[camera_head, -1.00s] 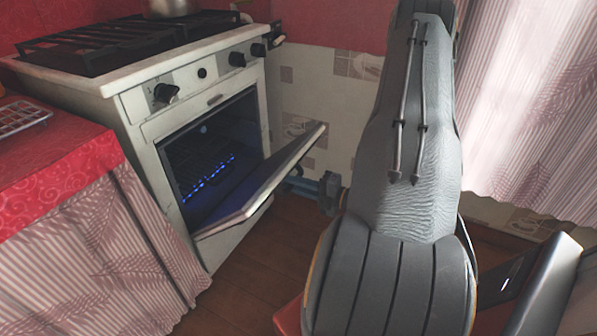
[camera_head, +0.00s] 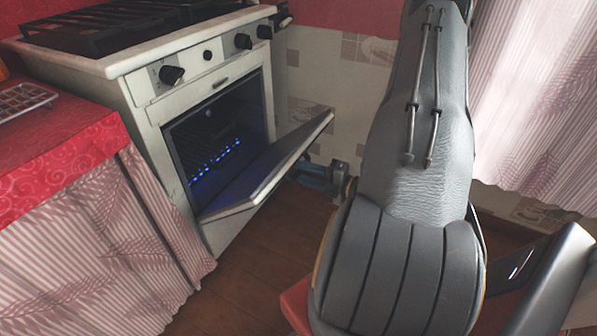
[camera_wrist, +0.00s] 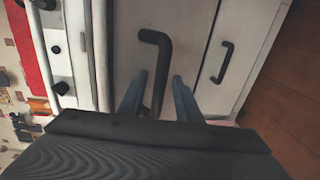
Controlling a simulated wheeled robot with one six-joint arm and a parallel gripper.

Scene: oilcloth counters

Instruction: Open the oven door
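The white oven (camera_head: 150,120) stands at left in the head view. Its door (camera_head: 268,170) hangs partly open, tilted outward, with the dark cavity (camera_head: 215,140) and blue lights inside showing. My gripper (camera_head: 322,176) is low beside the door's outer face, mostly hidden behind my arm. In the wrist view, my gripper's two blue fingers (camera_wrist: 160,97) are apart, one on each side of a dark bent handle (camera_wrist: 156,38) on the white door front. Gaps show between the fingers and the handle, so the gripper looks open around it. The handle is hidden in the head view.
Control knobs (camera_head: 172,75) line the oven's front above the door. A second dark handle (camera_wrist: 223,62) is on a lower white panel in the wrist view. A red-covered counter (camera_head: 60,150) stands left of the oven. Brown floor (camera_head: 255,260) is clear before it.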

